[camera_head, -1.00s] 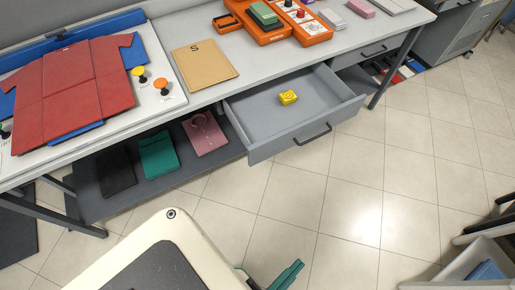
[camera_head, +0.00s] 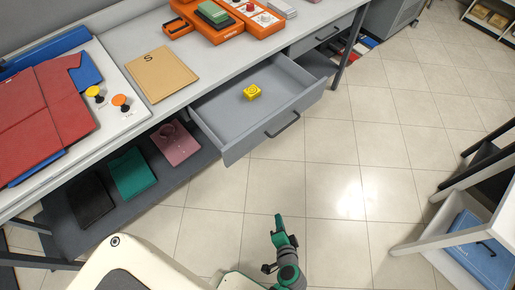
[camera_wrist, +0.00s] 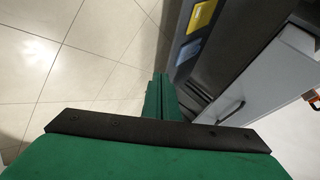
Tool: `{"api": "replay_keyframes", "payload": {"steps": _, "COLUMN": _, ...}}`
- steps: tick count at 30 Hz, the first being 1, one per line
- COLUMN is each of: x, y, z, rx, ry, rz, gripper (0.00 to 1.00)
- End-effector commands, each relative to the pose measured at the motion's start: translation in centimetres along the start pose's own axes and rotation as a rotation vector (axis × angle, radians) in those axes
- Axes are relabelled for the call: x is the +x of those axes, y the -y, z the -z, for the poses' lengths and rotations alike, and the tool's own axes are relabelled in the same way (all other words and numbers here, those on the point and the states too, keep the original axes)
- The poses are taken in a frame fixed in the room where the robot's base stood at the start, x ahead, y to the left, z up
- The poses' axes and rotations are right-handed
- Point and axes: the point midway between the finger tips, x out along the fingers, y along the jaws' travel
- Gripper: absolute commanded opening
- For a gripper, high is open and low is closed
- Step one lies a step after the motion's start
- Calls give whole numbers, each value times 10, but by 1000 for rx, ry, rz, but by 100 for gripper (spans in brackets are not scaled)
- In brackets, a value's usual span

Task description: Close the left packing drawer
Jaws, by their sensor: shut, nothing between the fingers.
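The left packing drawer (camera_head: 235,135) hangs open under the grey packing table in the head view, with its black handle (camera_head: 283,124) on the front panel. My green gripper (camera_head: 279,222) is over the floor in front of the drawer, lower in the picture and clear of the handle. In the wrist view its fingers (camera_wrist: 160,95) lie together with nothing between them.
A second drawer (camera_head: 325,34) to the right is closed. Folded cloths, including a teal one (camera_head: 131,173), lie on the low shelf. A white bin (camera_head: 448,216) with a blue item stands at the right. Tiled floor (camera_head: 330,185) is free in between.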

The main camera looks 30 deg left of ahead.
Motion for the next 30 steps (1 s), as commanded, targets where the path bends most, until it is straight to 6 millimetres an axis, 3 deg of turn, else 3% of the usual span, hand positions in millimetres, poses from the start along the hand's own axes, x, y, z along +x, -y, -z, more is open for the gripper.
{"api": "replay_keyframes", "payload": {"steps": 3, "x": 30, "y": 32, "z": 17, "rx": 87, "ry": 111, "rz": 145, "gripper": 0}}
{"api": "replay_keyframes", "payload": {"steps": 6, "x": 43, "y": 65, "z": 33, "rx": 143, "ry": 207, "rz": 282, "gripper": 0}}
{"api": "replay_keyframes", "payload": {"steps": 12, "x": 42, "y": 129, "z": 69, "rx": 189, "ry": 366, "rz": 543, "gripper": 0}}
{"api": "replay_keyframes", "payload": {"steps": 15, "x": 35, "y": 150, "z": 82, "rx": 189, "ry": 417, "rz": 636, "gripper": 0}}
{"api": "replay_keyframes", "payload": {"steps": 22, "x": 29, "y": 172, "z": 91, "rx": 183, "ry": 464, "rz": 720, "gripper": 0}}
{"api": "replay_keyframes", "payload": {"steps": 30, "x": 53, "y": 196, "z": 78, "rx": 183, "ry": 465, "rz": 720, "gripper": 0}}
